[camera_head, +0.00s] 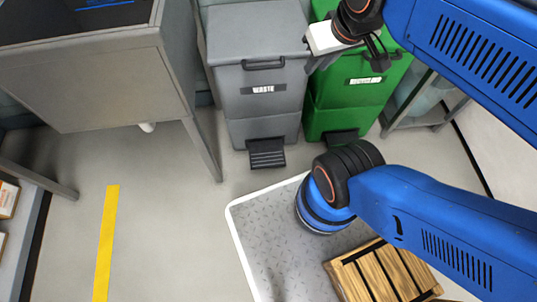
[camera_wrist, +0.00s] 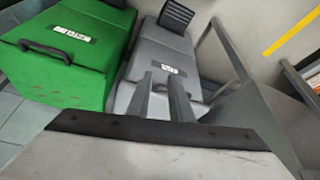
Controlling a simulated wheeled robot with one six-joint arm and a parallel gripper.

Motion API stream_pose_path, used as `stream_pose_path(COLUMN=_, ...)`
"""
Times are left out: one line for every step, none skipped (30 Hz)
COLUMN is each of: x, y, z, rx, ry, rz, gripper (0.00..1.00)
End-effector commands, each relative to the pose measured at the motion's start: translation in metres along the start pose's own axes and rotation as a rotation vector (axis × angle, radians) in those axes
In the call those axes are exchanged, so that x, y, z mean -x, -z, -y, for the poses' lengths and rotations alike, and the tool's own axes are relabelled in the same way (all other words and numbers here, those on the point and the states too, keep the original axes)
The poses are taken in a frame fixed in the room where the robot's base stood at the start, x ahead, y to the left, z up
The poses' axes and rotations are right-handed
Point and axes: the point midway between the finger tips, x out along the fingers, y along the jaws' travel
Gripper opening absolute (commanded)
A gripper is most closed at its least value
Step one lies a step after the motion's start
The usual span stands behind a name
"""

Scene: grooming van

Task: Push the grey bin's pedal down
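The grey bin (camera_head: 262,105) stands upright with a lid, a handle and a WASTE label on its front. Its black ribbed pedal (camera_head: 266,153) sticks out at floor level at the bottom front. In the wrist view the grey bin (camera_wrist: 160,50) appears turned over, with the pedal (camera_wrist: 176,14) at the top edge. My gripper (camera_head: 312,66) is up near the lid's right side, by the gap between the two bins, well above the pedal. In the wrist view the fingers of my gripper (camera_wrist: 160,76) are apart with nothing between them.
A green bin (camera_head: 345,98) with its own black pedal (camera_head: 342,136) stands close on the right. A steel table (camera_head: 120,90) is at the left, its leg near the grey bin. The floor (camera_head: 170,210) before the table is clear, with a yellow stripe (camera_head: 106,240).

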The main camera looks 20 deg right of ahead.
Motion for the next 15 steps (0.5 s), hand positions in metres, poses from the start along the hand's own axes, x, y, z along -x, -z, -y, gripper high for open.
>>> stream_pose_path(x=0.0, y=0.0, z=0.0, rx=0.0, ry=0.0, rz=0.0, gripper=0.07)
stream_pose_path(x=0.0, y=0.0, z=0.0, rx=0.0, ry=0.0, rz=0.0, gripper=0.0)
stream_pose_path(x=0.0, y=0.0, z=0.0, rx=0.0, ry=0.0, rz=0.0, gripper=0.0)
stream_pose_path(x=0.0, y=0.0, z=0.0, rx=0.0, ry=0.0, rz=0.0, gripper=0.0)
stream_pose_path(x=0.0, y=0.0, z=0.0, rx=0.0, ry=0.0, rz=0.0, gripper=0.0)
stream_pose_path(x=0.0, y=0.0, z=0.0, rx=0.0, ry=0.0, rz=0.0, gripper=0.0)
stream_pose_path(x=0.0, y=0.0, z=0.0, rx=0.0, ry=0.0, rz=0.0, gripper=0.0)
stream_pose_path(x=0.0, y=0.0, z=0.0, rx=0.0, ry=0.0, rz=0.0, gripper=0.0)
stream_pose_path(x=0.0, y=0.0, z=0.0, rx=0.0, ry=0.0, rz=0.0, gripper=0.0)
stream_pose_path(x=0.0, y=0.0, z=0.0, rx=0.0, ry=0.0, rz=0.0, gripper=0.0)
stream_pose_path(x=0.0, y=0.0, z=0.0, rx=0.0, ry=0.0, rz=0.0, gripper=0.0)
stream_pose_path(x=0.0, y=0.0, z=0.0, rx=0.0, ry=0.0, rz=0.0, gripper=0.0)
stream_pose_path(x=0.0, y=0.0, z=0.0, rx=0.0, ry=0.0, rz=0.0, gripper=0.0)
stream_pose_path(x=0.0, y=0.0, z=0.0, rx=0.0, ry=0.0, rz=0.0, gripper=0.0)
stream_pose_path(x=0.0, y=0.0, z=0.0, rx=0.0, ry=0.0, rz=0.0, gripper=0.0)
